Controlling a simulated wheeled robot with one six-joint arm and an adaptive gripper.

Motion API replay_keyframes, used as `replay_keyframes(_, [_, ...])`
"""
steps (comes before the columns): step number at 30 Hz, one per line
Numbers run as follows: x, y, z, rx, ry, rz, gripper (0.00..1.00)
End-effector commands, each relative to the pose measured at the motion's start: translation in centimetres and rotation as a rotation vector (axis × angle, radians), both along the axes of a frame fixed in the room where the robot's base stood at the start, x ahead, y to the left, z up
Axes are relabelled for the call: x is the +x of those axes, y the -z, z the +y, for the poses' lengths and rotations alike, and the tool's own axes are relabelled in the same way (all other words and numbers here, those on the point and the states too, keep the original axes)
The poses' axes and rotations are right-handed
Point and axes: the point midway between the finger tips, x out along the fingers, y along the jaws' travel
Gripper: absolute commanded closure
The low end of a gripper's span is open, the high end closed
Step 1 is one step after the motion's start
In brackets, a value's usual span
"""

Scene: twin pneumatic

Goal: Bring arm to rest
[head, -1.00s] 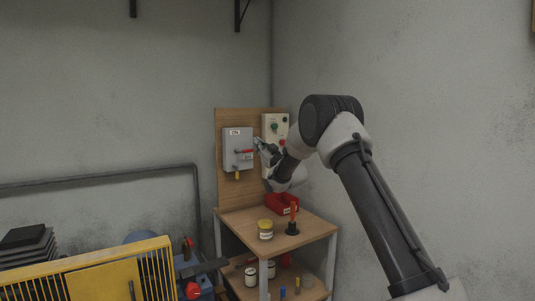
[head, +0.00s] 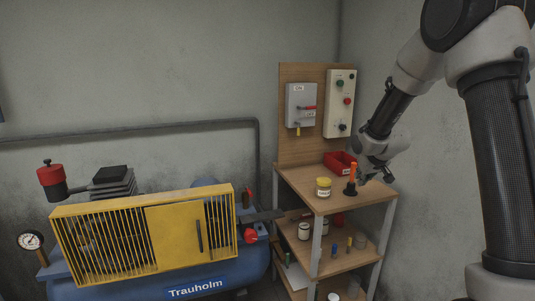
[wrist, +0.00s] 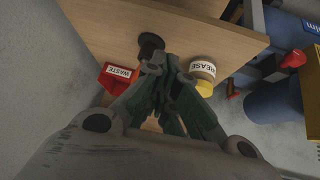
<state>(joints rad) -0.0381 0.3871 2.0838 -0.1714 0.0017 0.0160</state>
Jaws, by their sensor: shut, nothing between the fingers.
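My gripper (head: 376,174) is at the right side of the wooden shelf unit, just above its top board (head: 314,196), pointing down. In the wrist view its fingers (wrist: 163,62) are drawn together with nothing held between them. My arm comes down from the upper right of the head view. A black-based object with an orange upright part (head: 351,182) stands on the board close to the left of my gripper. Its dark round base (wrist: 150,42) shows just beyond the fingertips in the wrist view.
A red waste bin (head: 340,162) and a yellow-lidded grease jar (head: 323,187) stand on the board near my gripper. Behind are a grey switch box (head: 300,105) and a control panel (head: 340,103). A blue compressor with a yellow guard (head: 145,240) fills the lower left.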

Motion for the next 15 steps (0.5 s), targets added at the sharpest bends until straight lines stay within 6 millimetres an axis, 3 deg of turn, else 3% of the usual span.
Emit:
replay_keyframes(1, [-4.0,-1.2,-0.8,-0.008,0.027,0.087,1.0])
replay_keyframes(3, [-9.9,-2.4,-1.6,-0.015,0.064,0.214,1.0])
replay_keyframes(9, [-25.8,-6.5,-2.5,-0.002,0.135,0.475,1.0])
replay_keyframes(12, [-32.5,-8.3,-2.5,0.015,0.155,0.54,1.0])
replay_keyframes(15, [-37.6,-9.7,-2.3,0.037,0.168,0.546,1.0])
